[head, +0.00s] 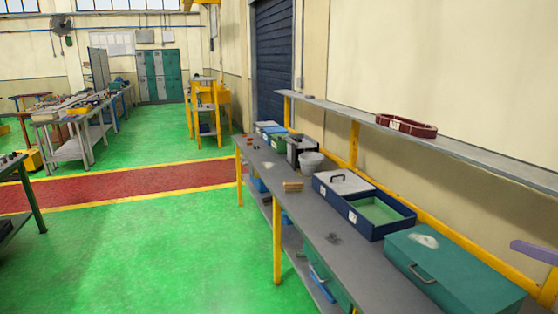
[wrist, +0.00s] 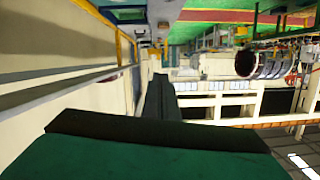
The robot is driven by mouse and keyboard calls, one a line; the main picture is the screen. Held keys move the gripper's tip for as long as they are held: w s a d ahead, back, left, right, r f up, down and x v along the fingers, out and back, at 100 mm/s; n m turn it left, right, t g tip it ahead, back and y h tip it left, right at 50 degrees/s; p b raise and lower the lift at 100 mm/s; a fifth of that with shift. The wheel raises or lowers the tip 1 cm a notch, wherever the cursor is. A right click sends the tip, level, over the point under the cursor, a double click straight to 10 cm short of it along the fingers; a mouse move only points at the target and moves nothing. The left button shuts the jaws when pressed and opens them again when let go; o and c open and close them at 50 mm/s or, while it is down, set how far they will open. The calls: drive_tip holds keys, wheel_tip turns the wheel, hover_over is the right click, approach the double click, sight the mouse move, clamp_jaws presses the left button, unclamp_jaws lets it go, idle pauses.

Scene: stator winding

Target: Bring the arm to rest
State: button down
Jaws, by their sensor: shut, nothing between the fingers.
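My gripper (wrist: 160,90) shows in the wrist view as dark fingers rising from a green and black body at the bottom. The fingers are together with nothing between them, and they point into open space without touching anything I can make out. The head view does not show my arm or gripper, so the arm's overall pose is hidden.
A shelf (head: 480,155) hangs above. The green floor (head: 150,250) is clear. A hollow round thing (wrist: 262,65) shows in the wrist view.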

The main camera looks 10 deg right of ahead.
drive_tip(key=w+a+f+m+g+y, duration=0.1)
drive_tip(key=w+a+f+g, duration=0.3)
drive_tip(key=w+a+f, duration=0.8)
drive_tip(key=w+a+f+m+g+y, duration=0.15)
drive_tip(key=w+a+f+g, duration=0.25)
drive_tip(key=w+a+f, duration=0.85)
drive_tip(key=s+a+f+n+g+h, duration=0.15)
drive_tip(key=a+f+g, duration=0.25)
drive_tip(key=a+f, duration=0.95)
drive_tip(key=s+a+f+n+g+h, duration=0.1)
drive_tip(key=s+a+f+g+h, duration=0.2)
drive_tip(key=a+f, duration=1.1)
drive_tip(key=s+f+g+b, duration=0.2)
drive_tip(key=s+f+b, duration=0.7)
drive_tip(key=f, duration=0.8)
drive_tip(key=s+f+g+b, duration=0.3)
drive_tip(key=s+f+b, duration=0.6)
drive_tip(key=s+f, duration=0.7)
wheel_tip(320, 180, down, 3)
drive_tip(key=shift+s+a+r+g, duration=0.15)
drive_tip(key=shift+a+r+g, duration=0.05)
drive_tip(key=shift+a+g, duration=0.15)
